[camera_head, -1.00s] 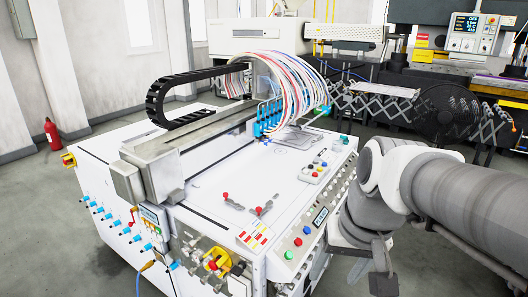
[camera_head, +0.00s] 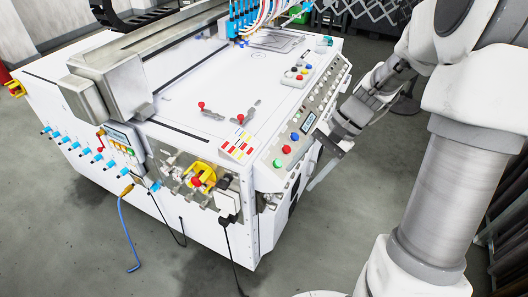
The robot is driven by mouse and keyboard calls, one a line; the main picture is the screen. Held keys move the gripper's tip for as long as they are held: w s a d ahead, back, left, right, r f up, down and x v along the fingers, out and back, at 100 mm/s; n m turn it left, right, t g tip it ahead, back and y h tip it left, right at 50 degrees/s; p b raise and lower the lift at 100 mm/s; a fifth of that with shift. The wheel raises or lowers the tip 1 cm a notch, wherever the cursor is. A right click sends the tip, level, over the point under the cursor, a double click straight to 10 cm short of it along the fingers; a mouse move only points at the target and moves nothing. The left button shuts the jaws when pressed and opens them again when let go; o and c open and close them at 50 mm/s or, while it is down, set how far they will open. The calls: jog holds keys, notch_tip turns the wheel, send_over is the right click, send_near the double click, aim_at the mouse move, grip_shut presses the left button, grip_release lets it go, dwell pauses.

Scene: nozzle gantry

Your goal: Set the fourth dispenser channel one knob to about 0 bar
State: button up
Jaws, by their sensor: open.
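The white gantry machine (camera_head: 215,125) has a sloped control panel (camera_head: 322,108) along its right side, with rows of small dials and knobs (camera_head: 330,93). They are too small here to tell the fourth dispenser's channel one knob or any pressure reading. My gripper (camera_head: 330,146) is open and empty at the panel's right edge, near the small display (camera_head: 308,122). It covers part of the panel's side. I cannot tell whether it touches the panel.
Green, red and blue buttons (camera_head: 286,149) sit at the panel's near end. A yellow-and-red switch (camera_head: 200,177) and blue fittings (camera_head: 85,147) are on the front. A blue hose (camera_head: 123,235) and black cables hang to the floor. Grey floor (camera_head: 330,240) is clear at the right front.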

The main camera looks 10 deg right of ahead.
jog(key=w+d+f+m+t+y+b, duration=0.1)
jog(key=w+d+f+m+y+b, duration=0.2)
jog(key=f, duration=0.6)
jog(key=w+d+f+m+t+y+b, duration=0.1)
jog(key=d+f+m+t+y+b, duration=0.3)
jog(key=f, duration=0.6)
jog(key=m+t+y+b, duration=0.1)
jog(key=m+t+b, duration=0.5)
jog(key=m, duration=0.5)
send_near(276, 207)
jog(key=b+x, duration=0.1)
jog(key=x, duration=0.8)
jog(key=shift+w+a+f+t, duration=0.2)
jog(key=shift+w+f+t, duration=0.1)
jog(key=shift+t, duration=0.1)
grip_shut()
